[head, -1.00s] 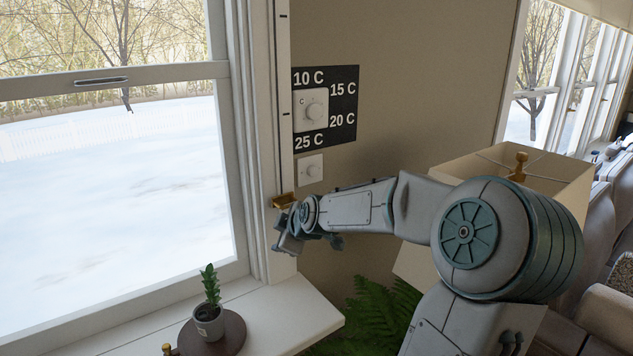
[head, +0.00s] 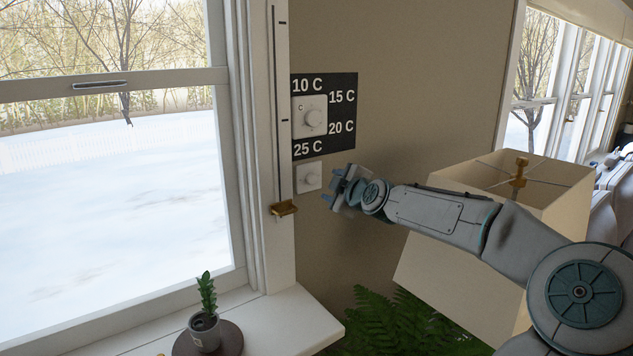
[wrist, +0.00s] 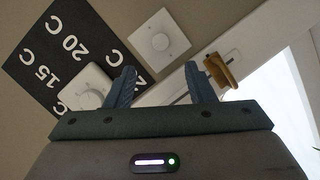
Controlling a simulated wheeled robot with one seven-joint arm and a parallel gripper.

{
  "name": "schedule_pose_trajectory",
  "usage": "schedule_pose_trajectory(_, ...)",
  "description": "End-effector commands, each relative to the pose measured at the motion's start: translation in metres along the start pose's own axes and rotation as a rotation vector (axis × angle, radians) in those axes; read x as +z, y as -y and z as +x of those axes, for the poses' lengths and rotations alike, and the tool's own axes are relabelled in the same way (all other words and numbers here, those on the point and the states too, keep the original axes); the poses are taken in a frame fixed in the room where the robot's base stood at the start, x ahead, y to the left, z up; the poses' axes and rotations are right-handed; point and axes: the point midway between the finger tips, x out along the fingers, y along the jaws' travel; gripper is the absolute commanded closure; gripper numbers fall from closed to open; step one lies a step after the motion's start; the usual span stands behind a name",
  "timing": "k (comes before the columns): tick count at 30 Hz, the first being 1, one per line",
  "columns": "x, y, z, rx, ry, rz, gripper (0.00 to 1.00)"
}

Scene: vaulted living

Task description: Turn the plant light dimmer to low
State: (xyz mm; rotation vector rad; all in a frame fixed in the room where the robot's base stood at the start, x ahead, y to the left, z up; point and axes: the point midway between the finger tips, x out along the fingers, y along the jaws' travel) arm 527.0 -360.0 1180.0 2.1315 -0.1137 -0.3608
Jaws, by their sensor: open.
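A small white plate with a round knob (head: 309,178) is on the wall below the thermostat panel; it looks like the dimmer, though I read no label on it. It also shows in the wrist view (wrist: 160,38), beyond the fingertips and roughly between their lines. My gripper (head: 335,188) is just right of this plate in the head view, apart from it. In the wrist view its two blue fingers (wrist: 161,84) are spread with nothing between them. The knob's setting is too small to tell.
A thermostat dial (head: 311,116) sits on a black temperature panel (head: 343,112) just above. A brass slider handle (head: 284,208) sticks out from the window frame at left. A lampshade (head: 475,235) stands close below my arm. A potted plant (head: 205,325) is on the sill.

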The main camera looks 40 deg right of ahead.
Motion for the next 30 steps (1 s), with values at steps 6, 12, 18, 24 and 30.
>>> schedule_pose_trajectory(6, -0.001, 0.001, 0.024, -0.003, -0.001, 0.000, 0.51)
schedule_pose_trajectory(12, -0.002, 0.000, 0.046, -0.002, -0.002, 0.000, 0.51)
schedule_pose_trajectory(18, -0.001, 0.000, 0.068, -0.003, -0.002, 0.001, 0.51)
schedule_pose_trajectory(24, -0.002, -0.001, 0.089, -0.002, -0.002, 0.001, 0.51)
schedule_pose_trajectory(30, -0.001, 0.000, 0.102, -0.001, -0.001, 0.002, 0.51)
